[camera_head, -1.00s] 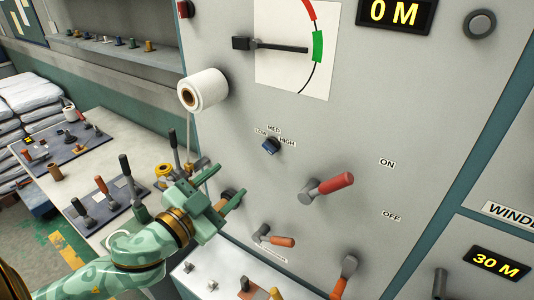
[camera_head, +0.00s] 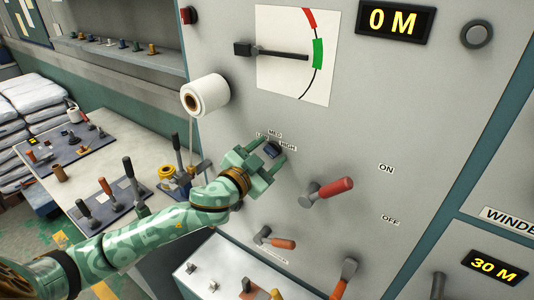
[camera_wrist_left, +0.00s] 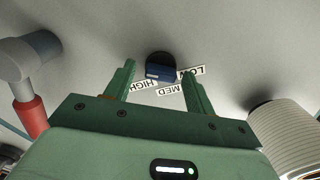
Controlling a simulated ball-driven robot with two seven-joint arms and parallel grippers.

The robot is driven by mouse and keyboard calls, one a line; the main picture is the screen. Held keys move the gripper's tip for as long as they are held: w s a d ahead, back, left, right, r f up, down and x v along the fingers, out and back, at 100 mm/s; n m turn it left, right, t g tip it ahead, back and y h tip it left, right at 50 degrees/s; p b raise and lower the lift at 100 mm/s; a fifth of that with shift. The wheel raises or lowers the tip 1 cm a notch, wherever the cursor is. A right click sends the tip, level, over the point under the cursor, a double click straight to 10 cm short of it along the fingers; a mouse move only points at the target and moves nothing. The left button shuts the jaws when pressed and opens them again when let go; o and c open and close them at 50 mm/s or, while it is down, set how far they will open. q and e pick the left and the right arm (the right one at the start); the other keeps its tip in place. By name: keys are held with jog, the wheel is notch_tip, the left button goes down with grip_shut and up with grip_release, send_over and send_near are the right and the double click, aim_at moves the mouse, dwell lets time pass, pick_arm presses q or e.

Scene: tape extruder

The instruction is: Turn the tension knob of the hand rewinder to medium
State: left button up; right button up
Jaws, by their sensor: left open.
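The tension knob (camera_head: 271,150) is a small dark-blue knob on the grey machine panel, with LOW, MED and HIGH labels around it. In the head view my left gripper (camera_head: 266,150) is open at the knob, its fingers on either side of it and covering part of the LOW label. In the left wrist view the knob (camera_wrist_left: 161,68) lies beyond and between the open fingertips (camera_wrist_left: 158,70), with the labels partly behind the fingers. I cannot tell whether the fingers touch it, nor its exact setting. My right gripper is out of view.
A red-handled lever (camera_head: 328,190) sticks out right of the knob. A white tape roll (camera_head: 208,94) sticks out at upper left. Lower on the panel is an orange-handled lever (camera_head: 280,243). A bench (camera_head: 100,140) with several levers stands at left.

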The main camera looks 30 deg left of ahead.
pick_arm(q)
jog(key=c, duration=1)
jog(key=shift+m, duration=0.3)
jog(key=shift+r+m+p, duration=0.1)
jog(key=shift+m+p, duration=0.5)
jog(key=shift+p, duration=0.05)
jog(key=m+p, duration=0.2)
jog(key=m, duration=0.1)
jog(key=m+p, duration=0.1)
jog(key=m, duration=0.2)
jog(key=shift+d+m, duration=0.1)
jog(key=shift+m, duration=0.3)
jog(key=shift+f+m+p, duration=0.15)
jog(key=shift+m+p, duration=0.25)
jog(key=shift+m, duration=0.35)
jog(key=shift+f+m+p, duration=0.15)
jog(key=shift+m+p, duration=0.2)
jog(key=shift+m, duration=0.4)
